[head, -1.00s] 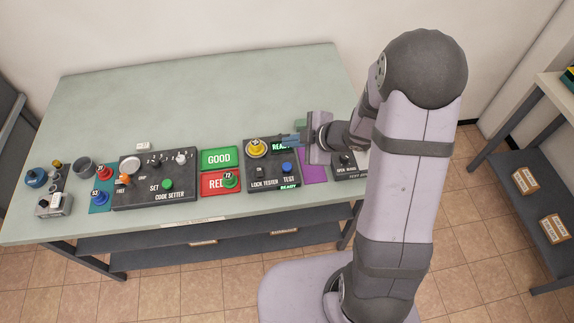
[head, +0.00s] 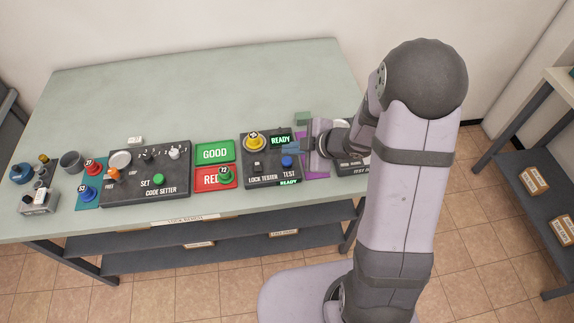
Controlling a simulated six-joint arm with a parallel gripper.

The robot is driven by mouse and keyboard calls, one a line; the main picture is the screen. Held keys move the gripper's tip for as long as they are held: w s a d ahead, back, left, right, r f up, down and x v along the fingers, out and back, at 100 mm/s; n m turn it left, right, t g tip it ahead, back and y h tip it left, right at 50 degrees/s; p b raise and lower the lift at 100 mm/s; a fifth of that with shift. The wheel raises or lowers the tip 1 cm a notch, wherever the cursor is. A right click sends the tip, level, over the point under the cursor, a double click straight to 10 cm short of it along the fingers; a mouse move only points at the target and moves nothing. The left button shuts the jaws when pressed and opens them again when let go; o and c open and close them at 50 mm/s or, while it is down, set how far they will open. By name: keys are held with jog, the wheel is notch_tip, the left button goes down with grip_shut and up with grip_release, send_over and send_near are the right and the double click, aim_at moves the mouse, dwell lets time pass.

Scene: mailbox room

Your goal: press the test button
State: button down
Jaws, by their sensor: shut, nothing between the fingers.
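The test button is a small blue knob (head: 287,162) above the word TEST on the dark lock tester panel (head: 270,174). A yellow lock (head: 254,141) tagged with a number sits in the tester's upper left. A green READY display (head: 280,140) is lit beside it, and another lit READY strip shows at the panel's lower edge. My gripper (head: 290,152) is shut and empty, with its fingertips close to the blue button, just above it in the picture. I cannot tell whether they touch it.
Left of the tester lie the green GOOD tray (head: 215,153) and the red tray (head: 205,181) with a green lock (head: 225,177). Further left are the code setter (head: 150,185) and a blue mat with a red lock (head: 94,167) and a blue lock (head: 88,193). The table's back is clear.

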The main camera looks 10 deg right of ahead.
aim_at(291, 162)
jog(key=shift+f+b, duration=0.45)
jog(key=shift+f, duration=0.45)
jog(key=shift+f, duration=0.2)
dwell(1.3)
jog(key=shift+f, duration=0.25)
jog(key=shift+f+b, duration=0.5)
jog(key=shift+b, duration=0.1)
dwell(0.8)
dwell(0.4)
jog(key=shift+r+p, duration=0.95)
jog(key=shift+p, duration=0.05)
jog(key=shift+r, duration=0.1)
notch_tip(291, 162, up, 5)
jog(key=p, duration=0.5)
